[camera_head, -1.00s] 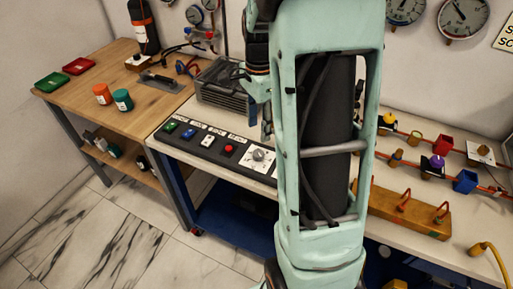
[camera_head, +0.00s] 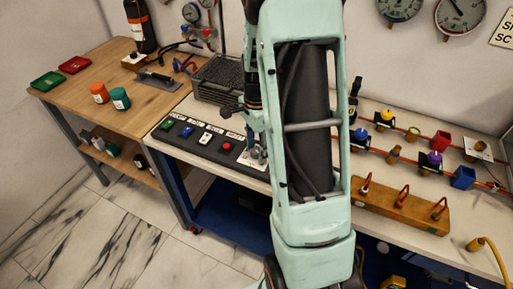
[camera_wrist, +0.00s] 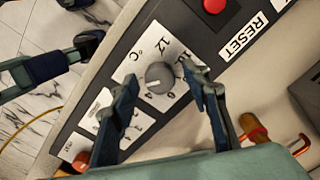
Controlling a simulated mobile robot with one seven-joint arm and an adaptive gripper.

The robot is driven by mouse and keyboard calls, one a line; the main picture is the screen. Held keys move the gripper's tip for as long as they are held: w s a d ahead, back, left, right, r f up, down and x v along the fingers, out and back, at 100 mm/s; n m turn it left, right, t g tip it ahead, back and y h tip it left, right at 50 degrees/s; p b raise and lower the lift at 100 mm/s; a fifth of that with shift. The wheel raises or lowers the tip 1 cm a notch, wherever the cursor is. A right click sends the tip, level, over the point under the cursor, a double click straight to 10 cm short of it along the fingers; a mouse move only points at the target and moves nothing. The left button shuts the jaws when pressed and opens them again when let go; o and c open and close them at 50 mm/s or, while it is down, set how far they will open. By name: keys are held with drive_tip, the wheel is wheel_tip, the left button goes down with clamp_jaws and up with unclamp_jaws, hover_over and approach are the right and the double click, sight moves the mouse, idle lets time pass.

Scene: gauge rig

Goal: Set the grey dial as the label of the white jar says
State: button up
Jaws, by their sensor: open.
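The grey dial (camera_wrist: 159,76) is a round knob with a pale pointer line, on a white plate (camera_wrist: 140,62) with a °C mark and numbers around it. My gripper (camera_wrist: 159,73) is open, with one finger on each side of the dial in the wrist view; whether the fingers touch it I cannot tell.
The black panel (camera_head: 205,140) also carries a red button (camera_head: 227,146) and several switches. An orange jar (camera_head: 99,92) and a green jar (camera_head: 120,98) stand on the wooden table (camera_head: 75,100). A wooden block with hooks (camera_head: 400,207) lies to the right of my arm.

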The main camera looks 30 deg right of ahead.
drive_tip(key=c, duration=1.2)
drive_tip(key=shift+o, duration=0.2)
drive_tip(key=shift+n, duration=0.4)
drive_tip(key=n+b, duration=0.1)
drive_tip(key=n, duration=0.2)
drive_tip(key=shift+n, duration=0.3)
drive_tip(key=n+b, duration=0.1)
drive_tip(key=n, duration=0.9)
drive_tip(key=shift+n, duration=2.7)
